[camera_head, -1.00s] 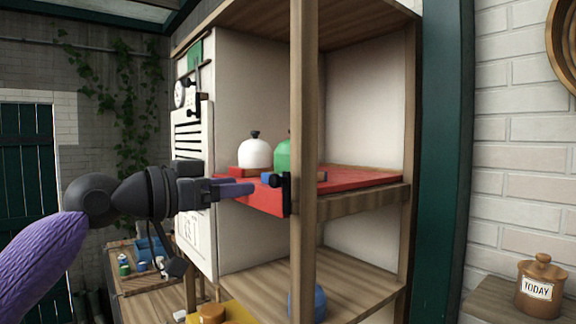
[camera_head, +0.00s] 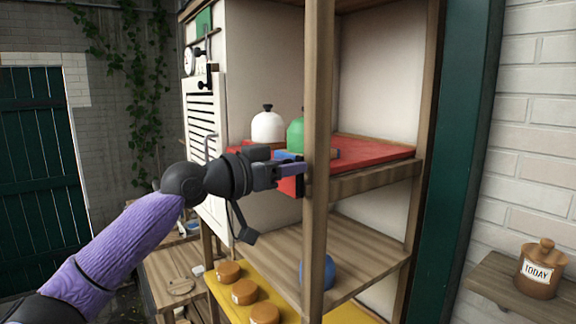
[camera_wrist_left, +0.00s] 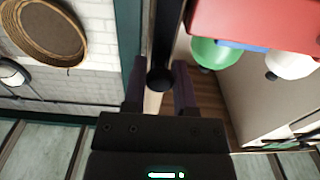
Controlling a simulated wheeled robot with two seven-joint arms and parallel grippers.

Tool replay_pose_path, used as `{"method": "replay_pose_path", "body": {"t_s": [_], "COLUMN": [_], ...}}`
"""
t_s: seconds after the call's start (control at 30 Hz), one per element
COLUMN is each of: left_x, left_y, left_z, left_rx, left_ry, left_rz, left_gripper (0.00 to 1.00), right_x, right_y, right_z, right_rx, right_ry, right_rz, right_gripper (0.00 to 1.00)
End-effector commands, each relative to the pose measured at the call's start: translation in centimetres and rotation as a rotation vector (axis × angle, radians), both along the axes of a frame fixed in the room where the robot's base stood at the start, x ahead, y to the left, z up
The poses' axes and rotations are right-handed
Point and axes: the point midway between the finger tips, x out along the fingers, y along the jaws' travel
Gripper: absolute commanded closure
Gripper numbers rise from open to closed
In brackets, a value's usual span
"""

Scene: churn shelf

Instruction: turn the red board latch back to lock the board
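The red board (camera_head: 378,152) lies on the upper shelf and also shows in the left wrist view (camera_wrist_left: 255,20). My left gripper (camera_head: 298,170) is at the board's front edge, beside the wooden shelf post. In the left wrist view its two purple fingers (camera_wrist_left: 160,88) are apart. The black latch (camera_wrist_left: 168,35), with its round knob (camera_wrist_left: 160,78), lies between them. The knob is close to the right finger; I cannot tell whether they touch. In the head view the gripper hides most of the latch. My right gripper is not in view.
A white bell-shaped piece (camera_head: 268,127) and a green one (camera_head: 296,135) stand on the board, near a blue piece (camera_head: 287,155). The wooden post (camera_head: 317,230) stands close by the gripper. A blue ball (camera_head: 329,272) and a yellow board (camera_head: 227,291) with brown jars are below.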

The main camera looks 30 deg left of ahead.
Motion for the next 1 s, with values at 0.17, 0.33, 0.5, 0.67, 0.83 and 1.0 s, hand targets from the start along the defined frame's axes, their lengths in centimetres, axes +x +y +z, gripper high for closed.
{"method": "replay_pose_path", "body": {"t_s": [0.17,0.33,0.5,0.67,0.83,1.0], "left_x": [0.0,0.0,0.1,0.4,0.6,0.9], "left_y": [0.0,0.1,0.3,0.8,1.5,2.1], "left_z": [0.0,0.0,0.1,0.0,-0.2,-0.5], "left_rx": [0.000,-0.010,-0.064,-0.166,-0.310,-0.461], "left_ry": [0.000,0.004,0.026,0.069,0.128,0.189], "left_rz": [0.001,0.001,0.001,0.000,0.000,0.000], "left_gripper": [1.00,1.00,1.00,1.00,1.00,1.00], "right_x": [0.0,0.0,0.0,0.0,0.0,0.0], "right_y": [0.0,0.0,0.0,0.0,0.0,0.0], "right_z": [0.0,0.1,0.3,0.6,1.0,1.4], "right_rx": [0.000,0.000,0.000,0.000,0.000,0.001], "right_ry": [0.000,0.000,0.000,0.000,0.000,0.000], "right_rz": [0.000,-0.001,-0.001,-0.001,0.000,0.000], "right_gripper": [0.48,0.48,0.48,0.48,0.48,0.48]}}
